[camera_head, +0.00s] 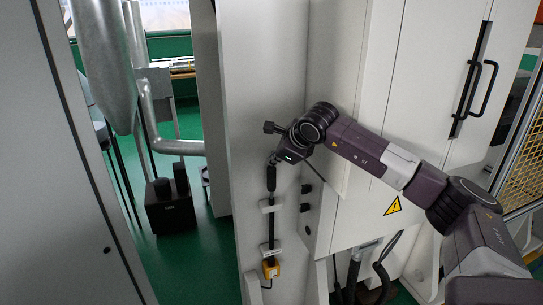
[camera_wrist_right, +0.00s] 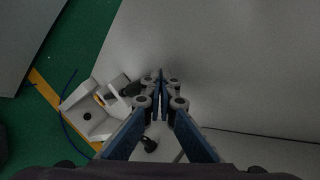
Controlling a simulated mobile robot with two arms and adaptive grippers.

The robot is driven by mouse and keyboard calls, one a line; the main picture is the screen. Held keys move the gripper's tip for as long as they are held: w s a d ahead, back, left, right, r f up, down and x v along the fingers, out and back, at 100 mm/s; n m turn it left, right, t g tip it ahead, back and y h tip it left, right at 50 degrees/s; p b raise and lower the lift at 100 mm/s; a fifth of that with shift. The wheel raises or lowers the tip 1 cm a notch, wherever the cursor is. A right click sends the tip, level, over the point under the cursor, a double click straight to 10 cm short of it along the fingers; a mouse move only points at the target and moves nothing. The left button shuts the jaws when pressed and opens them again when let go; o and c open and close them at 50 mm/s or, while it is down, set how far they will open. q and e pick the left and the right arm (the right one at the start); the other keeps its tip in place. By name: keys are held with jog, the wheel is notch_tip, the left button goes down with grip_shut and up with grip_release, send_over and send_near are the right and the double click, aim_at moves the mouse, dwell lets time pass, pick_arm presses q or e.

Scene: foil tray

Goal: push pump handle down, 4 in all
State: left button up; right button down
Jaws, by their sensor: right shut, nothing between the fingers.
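The pump is mounted on the pale panel. What looks like its handle is a slim black upright bar with a thicker grip (camera_head: 271,178) at the top. My right gripper (camera_head: 277,158) is just above the top of this grip, fingers angled down to the left; I cannot tell whether they touch it. In the right wrist view, my right gripper (camera_wrist_right: 161,82) is shut and empty, its two blue fingers meeting at the tips. A dark piece (camera_wrist_right: 130,90) beside the fingertips may be part of the handle; most of it is hidden. My left gripper is not in view.
An orange block (camera_head: 271,269) sits at the bar's lower end. A white bracket (camera_wrist_right: 91,115) shows below the fingers. Black knobs (camera_head: 306,198) stick out from the cabinet (camera_head: 345,215) just right of the bar.

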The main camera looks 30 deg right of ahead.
jog(key=shift+w+r+p, duration=0.1)
jog(key=shift+r+p, duration=1.15)
jog(key=shift+r, duration=0.8)
jog(key=shift+r, duration=0.15)
jog(key=shift+r+p, duration=1.65)
jog(key=shift+r, duration=0.8)
notch_tip(320, 180, up, 4)
jog(key=shift+f, duration=0.1)
jog(key=shift+f, duration=0.15)
